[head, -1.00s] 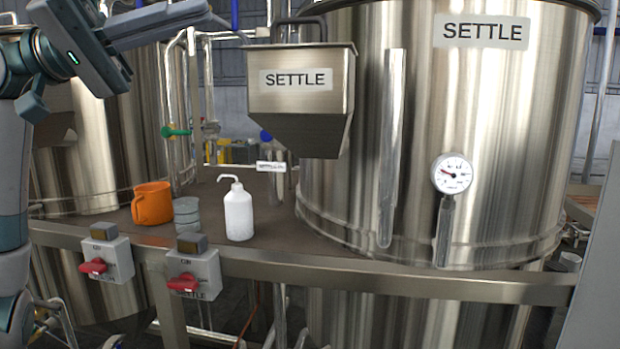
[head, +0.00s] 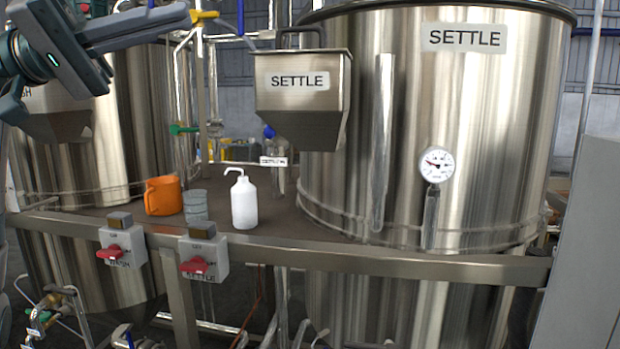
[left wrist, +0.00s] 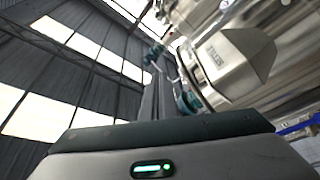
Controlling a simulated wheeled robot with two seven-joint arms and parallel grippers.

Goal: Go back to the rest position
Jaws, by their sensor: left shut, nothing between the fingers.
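My left gripper (head: 182,20) is at the upper left of the head view, raised above the bench and pointing right. Its fingers are shut with nothing between them. In the left wrist view its body fills the bottom, with its fingers (left wrist: 165,98) reaching up the middle. A steel hopper labelled SETTLE (head: 305,100) hangs to the right of the gripper, clear of it. My right gripper is not in view.
A large SETTLE tank (head: 480,130) stands at right with a round gauge (head: 437,164). An orange mug (head: 163,196), a grey container (head: 195,205) and a white bottle (head: 243,203) stand on the bench. Two red switches (head: 110,251) (head: 195,265) are on its front. A yellow valve handle (head: 204,17) is near the gripper.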

